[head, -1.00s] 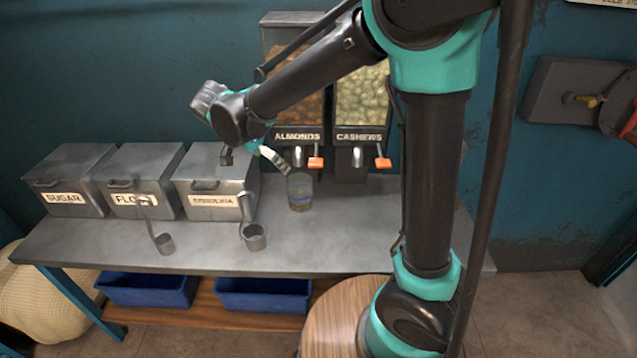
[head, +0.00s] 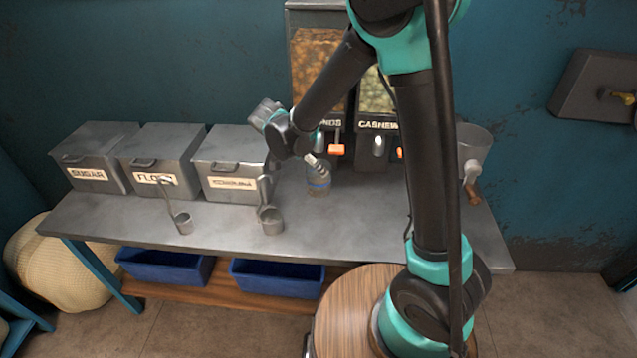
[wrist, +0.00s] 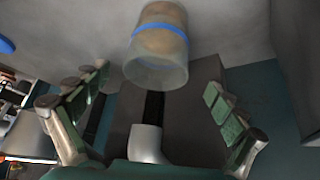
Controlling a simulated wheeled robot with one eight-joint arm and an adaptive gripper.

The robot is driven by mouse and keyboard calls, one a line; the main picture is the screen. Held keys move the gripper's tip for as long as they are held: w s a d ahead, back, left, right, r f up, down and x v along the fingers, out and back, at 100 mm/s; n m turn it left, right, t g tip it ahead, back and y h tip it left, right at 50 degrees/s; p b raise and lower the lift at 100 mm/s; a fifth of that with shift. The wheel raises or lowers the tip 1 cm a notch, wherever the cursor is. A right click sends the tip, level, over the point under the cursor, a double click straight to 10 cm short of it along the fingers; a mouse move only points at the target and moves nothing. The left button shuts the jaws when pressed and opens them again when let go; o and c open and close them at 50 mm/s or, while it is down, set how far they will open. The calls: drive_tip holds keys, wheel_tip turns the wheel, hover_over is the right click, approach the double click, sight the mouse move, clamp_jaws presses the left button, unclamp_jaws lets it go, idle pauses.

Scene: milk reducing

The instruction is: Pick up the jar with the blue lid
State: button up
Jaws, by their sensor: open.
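A clear jar (head: 318,184) with a blue band and brownish contents stands on the grey counter (head: 340,222), below the dispensers. In the wrist view the jar (wrist: 158,45) is at the top centre, with its blue band across it. My gripper (head: 319,161) is just above and beside the jar in the head view. In the wrist view my gripper (wrist: 158,82) is open, with green-padded fingers spread to the left and right of the jar's line. Neither finger visibly touches it. My gripper hides the jar's top in the head view.
Metal bins (head: 232,165) and two scoops (head: 271,222) stand to the left. Almond and cashew dispensers (head: 338,125) rise behind the jar. A metal grinder (head: 472,150) is at the right. A blue round thing (wrist: 5,45) shows at the wrist view's left edge.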

drive_tip(key=shift+x, duration=2.35)
drive_tip(key=shift+s+d, duration=0.15)
drive_tip(key=c, duration=1.9)
drive_tip(key=shift+r, duration=0.15)
